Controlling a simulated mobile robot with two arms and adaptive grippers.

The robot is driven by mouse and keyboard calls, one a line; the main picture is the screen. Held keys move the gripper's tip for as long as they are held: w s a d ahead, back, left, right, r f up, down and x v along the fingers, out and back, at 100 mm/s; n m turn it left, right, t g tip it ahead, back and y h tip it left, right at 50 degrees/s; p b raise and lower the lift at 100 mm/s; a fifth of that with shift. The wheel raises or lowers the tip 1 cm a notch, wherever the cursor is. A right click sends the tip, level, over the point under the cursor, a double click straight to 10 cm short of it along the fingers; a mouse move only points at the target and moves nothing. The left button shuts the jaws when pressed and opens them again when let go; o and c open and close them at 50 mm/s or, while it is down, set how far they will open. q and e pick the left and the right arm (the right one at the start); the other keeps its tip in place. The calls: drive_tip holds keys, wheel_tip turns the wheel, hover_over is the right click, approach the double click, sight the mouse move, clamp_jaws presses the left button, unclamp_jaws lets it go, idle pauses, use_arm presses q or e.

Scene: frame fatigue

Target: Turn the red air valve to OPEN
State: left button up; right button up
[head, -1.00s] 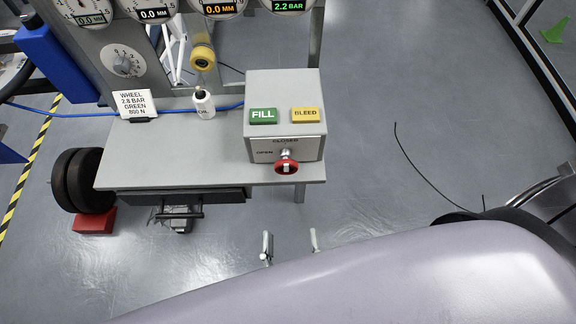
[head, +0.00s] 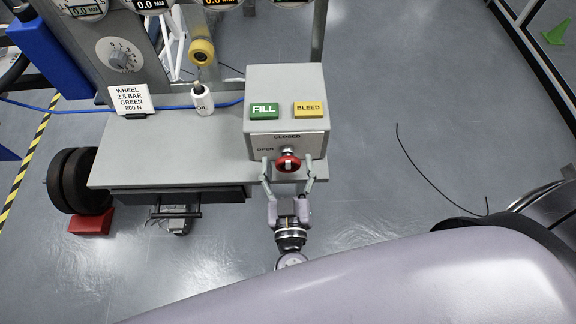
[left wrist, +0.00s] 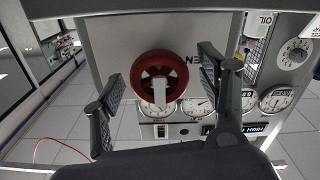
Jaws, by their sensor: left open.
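The red air valve (head: 288,163) is a round red handwheel with a pale bar across it, on the front of a grey control box (head: 285,95). The plate above it reads CLOSED, with OPEN to its left. The pale bar stands about upright in the head view. My left gripper (head: 288,169) is open, its fingers on either side of the valve. In the left wrist view the valve (left wrist: 162,78) sits between the spread fingers, with gaps on both sides; I cannot tell whether they touch it. My right gripper is not in view.
The box has a green FILL button (head: 264,111) and a yellow BLEED button (head: 309,110) on top. The grey bench (head: 165,165) holds a white oil bottle (head: 203,99) and a wheel sign (head: 129,99). Open floor lies right of the bench.

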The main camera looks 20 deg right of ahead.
use_arm(q)
drive_tip(key=c, duration=1.1)
drive_tip(key=shift+c, duration=0.2)
